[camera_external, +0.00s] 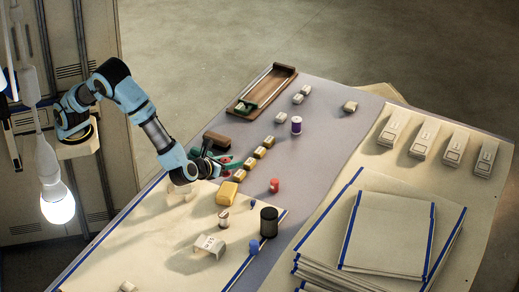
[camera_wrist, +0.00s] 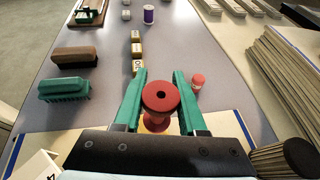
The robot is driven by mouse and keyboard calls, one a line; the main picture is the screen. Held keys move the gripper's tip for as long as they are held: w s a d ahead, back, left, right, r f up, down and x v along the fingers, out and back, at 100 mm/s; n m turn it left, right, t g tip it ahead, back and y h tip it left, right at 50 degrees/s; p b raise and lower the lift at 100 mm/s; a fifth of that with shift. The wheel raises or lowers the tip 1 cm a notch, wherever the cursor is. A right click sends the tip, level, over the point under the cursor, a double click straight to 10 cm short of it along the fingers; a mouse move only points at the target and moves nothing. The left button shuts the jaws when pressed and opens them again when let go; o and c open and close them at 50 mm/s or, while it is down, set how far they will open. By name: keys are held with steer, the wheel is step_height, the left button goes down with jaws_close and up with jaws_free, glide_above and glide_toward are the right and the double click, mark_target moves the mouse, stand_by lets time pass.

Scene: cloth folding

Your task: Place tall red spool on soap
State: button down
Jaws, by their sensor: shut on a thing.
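The tall red spool (camera_wrist: 161,96) is upright between the two green fingers of my gripper (camera_wrist: 160,92) in the wrist view, and the fingers are shut on it. In the external view the spool (camera_external: 226,160) shows only as a small red patch by my gripper (camera_external: 229,162). The yellow soap (camera_external: 227,192) lies on the table just nearer the camera than my gripper. In the wrist view, a yellow patch (camera_wrist: 156,124) shows below the spool, mostly hidden by it. I cannot tell whether spool and soap touch.
A shorter red spool (camera_external: 274,185) stands right of the soap. Yellow-and-white blocks (camera_external: 260,152) run behind it. A black cylinder (camera_external: 268,222) and a white block (camera_external: 209,245) stand nearer the camera. A brown brush (camera_wrist: 75,54) and a green brush (camera_wrist: 64,89) lie left.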

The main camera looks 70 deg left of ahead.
mark_target(232, 186)
steer(key=shift+f, duration=3.25)
steer(key=shift+f, duration=0.2)
steer(key=shift+c, duration=2.4)
jaws_free()
steer(key=shift+r, duration=0.1)
steer(key=shift+r, duration=0.2)
steer(key=v, duration=1.2)
steer(key=shift+b, duration=0.35)
steer(key=shift+f, duration=0.1)
steer(key=shift+a, duration=0.1)
